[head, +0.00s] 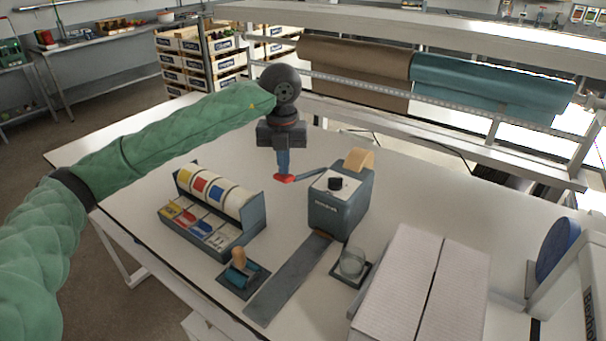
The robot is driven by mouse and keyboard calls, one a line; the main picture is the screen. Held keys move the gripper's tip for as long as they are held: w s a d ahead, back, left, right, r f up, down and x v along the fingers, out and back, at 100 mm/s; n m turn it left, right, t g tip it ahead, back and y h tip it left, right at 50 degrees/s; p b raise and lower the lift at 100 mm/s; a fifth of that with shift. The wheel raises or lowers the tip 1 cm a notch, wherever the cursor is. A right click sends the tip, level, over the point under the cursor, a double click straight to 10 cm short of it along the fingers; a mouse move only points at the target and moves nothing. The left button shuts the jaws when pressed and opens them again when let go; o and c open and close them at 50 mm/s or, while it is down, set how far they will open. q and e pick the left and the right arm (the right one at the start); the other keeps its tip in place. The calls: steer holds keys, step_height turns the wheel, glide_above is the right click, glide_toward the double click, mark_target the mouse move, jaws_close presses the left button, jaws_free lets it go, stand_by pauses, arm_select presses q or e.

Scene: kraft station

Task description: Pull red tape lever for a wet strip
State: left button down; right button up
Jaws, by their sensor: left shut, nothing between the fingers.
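The grey tape dispenser (340,204) stands on the table right of centre, with a black knob on its pale top and a tan tape roll (358,159) at its back. A thin dark lever arm reaches left from it and ends in a red lever tip (284,178). My left gripper (283,172) points down with its fingers shut, directly at the red tip. It appears to touch the tip or be just above it; I cannot tell which. A flat grey strip plate (287,279) runs forward from the dispenser. My right gripper is not in view.
A label holder (252,217) with colored rolls stands on the left. A stamp on its pad (243,276), a glass jar (352,262) and a cardboard box (425,285) stand in front. Paper rolls (355,72) hang behind. The table (135,185) is clear at far left.

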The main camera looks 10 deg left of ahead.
arm_select(q)
steer(key=shift+f+b, duration=1.05)
steer(key=shift+f, duration=0.45)
